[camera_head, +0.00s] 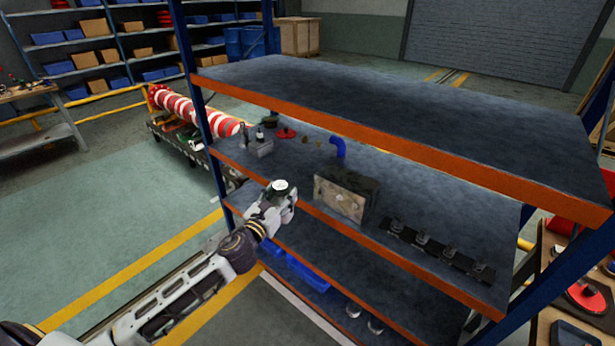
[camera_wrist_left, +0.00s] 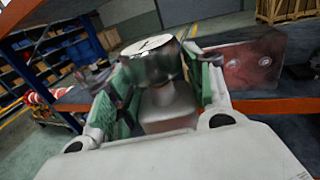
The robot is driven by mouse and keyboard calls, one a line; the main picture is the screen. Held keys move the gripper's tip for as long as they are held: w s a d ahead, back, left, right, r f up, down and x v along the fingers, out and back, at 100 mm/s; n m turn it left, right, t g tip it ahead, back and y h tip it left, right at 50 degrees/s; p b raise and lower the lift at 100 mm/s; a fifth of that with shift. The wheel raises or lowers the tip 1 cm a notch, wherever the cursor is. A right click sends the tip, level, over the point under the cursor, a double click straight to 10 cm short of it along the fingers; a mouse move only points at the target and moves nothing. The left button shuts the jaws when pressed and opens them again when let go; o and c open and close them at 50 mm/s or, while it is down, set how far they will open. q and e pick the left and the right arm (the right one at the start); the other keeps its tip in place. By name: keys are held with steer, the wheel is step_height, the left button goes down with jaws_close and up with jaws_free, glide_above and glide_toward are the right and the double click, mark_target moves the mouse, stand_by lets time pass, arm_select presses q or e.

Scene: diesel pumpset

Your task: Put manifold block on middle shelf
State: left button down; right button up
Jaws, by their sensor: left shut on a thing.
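The manifold block, a grey metal piece with a round, white-faced dial on top (camera_head: 280,185), is in my left gripper (camera_head: 284,203). In the left wrist view the block (camera_wrist_left: 165,108) sits upright between the green finger pads, and its lower end is hidden by the gripper. My left gripper is shut on it at the front orange edge of the middle shelf (camera_head: 410,200). I cannot tell whether the block touches the shelf. My right gripper is not in view.
On the middle shelf stand a dark box with a pale front plate (camera_head: 342,197), a blue elbow pipe (camera_head: 338,146), a small grey fitting (camera_head: 258,148) and a black bar with several metal pieces (camera_head: 437,248). The top shelf (camera_head: 390,115) overhangs it. Blue uprights (camera_head: 192,70) flank the rack.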

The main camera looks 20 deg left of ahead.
arm_select(q)
steer(key=w+a+r+m+h, duration=0.1)
steer(key=w+a+h, duration=0.1)
steer(key=a, duration=0.4)
steer(key=w+a+r+m+g+h, duration=0.1)
steer(key=w+a+r+m+h, duration=0.1)
steer(key=a, duration=0.5)
steer(key=shift+w+r+m+h, duration=0.2)
steer(key=shift+w+m+h, duration=0.1)
steer(key=shift+w+h, duration=0.4)
